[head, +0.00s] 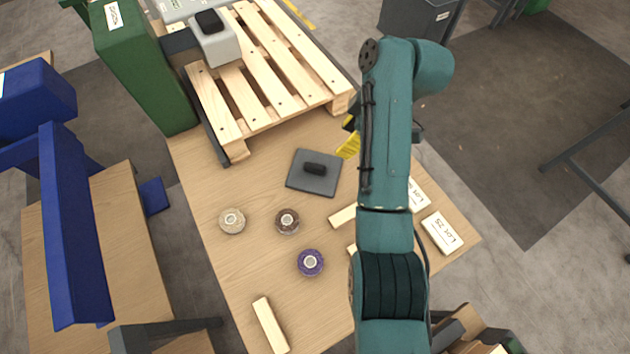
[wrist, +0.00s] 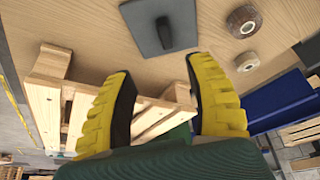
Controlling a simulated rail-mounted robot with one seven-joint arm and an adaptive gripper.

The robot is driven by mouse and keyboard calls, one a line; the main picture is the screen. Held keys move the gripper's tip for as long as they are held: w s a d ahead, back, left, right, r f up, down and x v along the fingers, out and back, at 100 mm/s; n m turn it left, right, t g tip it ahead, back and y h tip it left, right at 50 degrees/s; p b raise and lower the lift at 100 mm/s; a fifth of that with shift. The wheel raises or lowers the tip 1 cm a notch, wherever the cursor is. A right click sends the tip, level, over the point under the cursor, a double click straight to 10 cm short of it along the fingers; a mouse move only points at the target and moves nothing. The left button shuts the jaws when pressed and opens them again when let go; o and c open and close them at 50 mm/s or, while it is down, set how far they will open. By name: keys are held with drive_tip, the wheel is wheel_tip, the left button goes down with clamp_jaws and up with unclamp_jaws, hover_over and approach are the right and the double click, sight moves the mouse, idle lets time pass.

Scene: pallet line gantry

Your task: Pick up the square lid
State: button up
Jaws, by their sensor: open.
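The square lid (head: 304,181) is a flat dark grey plate with a black bar handle (head: 315,169) in its middle. It lies on the wooden table (head: 225,276), just in front of the pallet. In the wrist view the lid (wrist: 144,24) shows at the top, beyond the fingertips. My gripper (wrist: 155,75) has yellow ribbed fingers spread wide apart with nothing between them. In the head view one yellow finger shows to the right of the lid, apart from it; the rest of the gripper is hidden behind my arm.
A wooden pallet (head: 281,84) with a grey lidded box (head: 218,47) stands behind the lid. Several tape rolls, including a purple one (head: 311,262), lie in front. Wooden blocks (head: 270,325) and a white labelled block (head: 442,232) lie nearby. A green box (head: 140,70) stands at the back left.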

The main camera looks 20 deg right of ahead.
drive_tip(key=b, duration=0.3)
approach(316, 166)
drive_tip(key=x, duration=0.3)
drive_tip(key=d+x, duration=0.1)
drive_tip(key=x, duration=0.1)
drive_tip(key=shift+f, duration=0.2)
drive_tip(key=b+x, duration=0.1)
drive_tip(key=x, duration=0.1)
drive_tip(key=a+b+x, duration=0.1)
drive_tip(key=x, duration=0.2)
drive_tip(key=shift+w+a+f, duration=0.1)
drive_tip(key=shift+a, duration=0.1)
clamp_jaws()
